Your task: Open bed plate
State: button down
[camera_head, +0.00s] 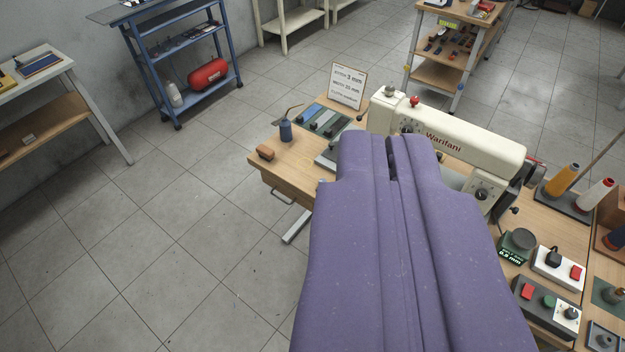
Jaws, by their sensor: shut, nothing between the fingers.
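The cream sewing machine (462,148), lettered "Warifani", stands on a wooden table (262,160). My purple gripper (389,143) reaches forward over the table, in front of the machine's left end. It is shut and empty, with a thin dark gap showing between its fingers near the tips. A grey metal part (327,160) shows just left of the fingertips, at table height; it may be part of the machine's bed. The gripper hides most of the bed and the needle area, so I cannot tell how the bed plate stands or whether the gripper touches anything.
Control boxes (545,305) and thread cones (562,181) stand right. The floor at left is clear.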

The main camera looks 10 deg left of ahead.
aim_at(331, 152)
jog(key=k+j, duration=0.15)
jog(key=k, duration=0.15)
jog(key=i, duration=0.6)
jog(key=i+l+u, duration=0.1)
jog(key=i, duration=0.45)
jog(key=i+l, duration=0.15)
jog(key=i, duration=0.45)
jog(key=i+l+u, duration=0.1)
jog(key=i, duration=0.5)
